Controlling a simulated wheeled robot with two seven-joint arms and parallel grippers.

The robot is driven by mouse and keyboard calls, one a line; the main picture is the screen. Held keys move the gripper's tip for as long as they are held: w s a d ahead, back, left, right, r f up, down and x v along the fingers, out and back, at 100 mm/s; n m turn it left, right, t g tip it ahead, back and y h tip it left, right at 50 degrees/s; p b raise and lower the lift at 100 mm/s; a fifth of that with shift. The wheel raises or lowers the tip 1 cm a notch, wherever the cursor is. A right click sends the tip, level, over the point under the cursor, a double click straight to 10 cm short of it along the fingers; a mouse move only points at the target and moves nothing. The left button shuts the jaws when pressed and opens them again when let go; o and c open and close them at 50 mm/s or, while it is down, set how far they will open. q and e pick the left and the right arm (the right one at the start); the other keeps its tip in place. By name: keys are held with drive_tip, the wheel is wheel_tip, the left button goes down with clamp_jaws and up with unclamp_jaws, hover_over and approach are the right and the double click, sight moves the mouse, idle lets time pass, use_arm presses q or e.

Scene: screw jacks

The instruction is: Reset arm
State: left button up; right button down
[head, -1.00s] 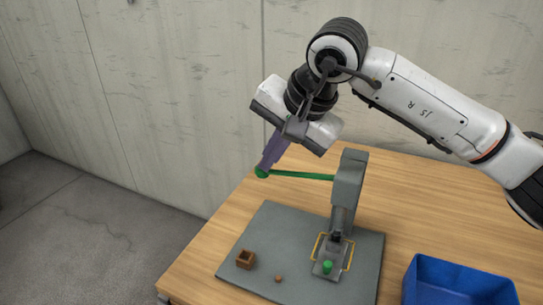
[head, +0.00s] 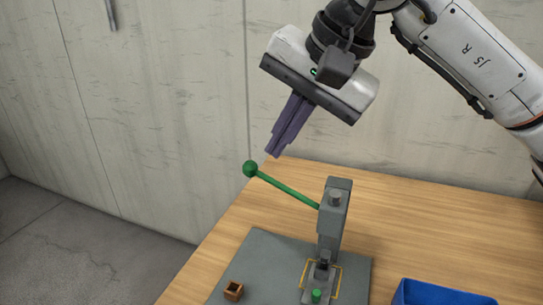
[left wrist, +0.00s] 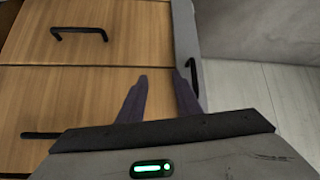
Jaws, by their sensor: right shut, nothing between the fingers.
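The grey press-like jack (head: 331,222) stands on the table with its green lever (head: 287,188) slanting up to the left, ending in a round green knob (head: 250,169). My right gripper (head: 272,154) is shut and empty, slightly above and to the right of the knob, with a small gap between them. My left gripper (left wrist: 160,76) shows only in the left wrist view, with its two fingers apart and nothing between them.
A grey mat (head: 262,262) under the jack carries a small brown open box (head: 233,291). A green piece (head: 316,296) sits at the jack's base inside a yellow outline. A blue bin (head: 440,294) is at right. Wooden drawers (left wrist: 60,95) with black handles face my left wrist camera.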

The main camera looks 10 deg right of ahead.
drive_tip(key=shift+d+r, duration=0.1)
drive_tip(key=shift+r, duration=0.15)
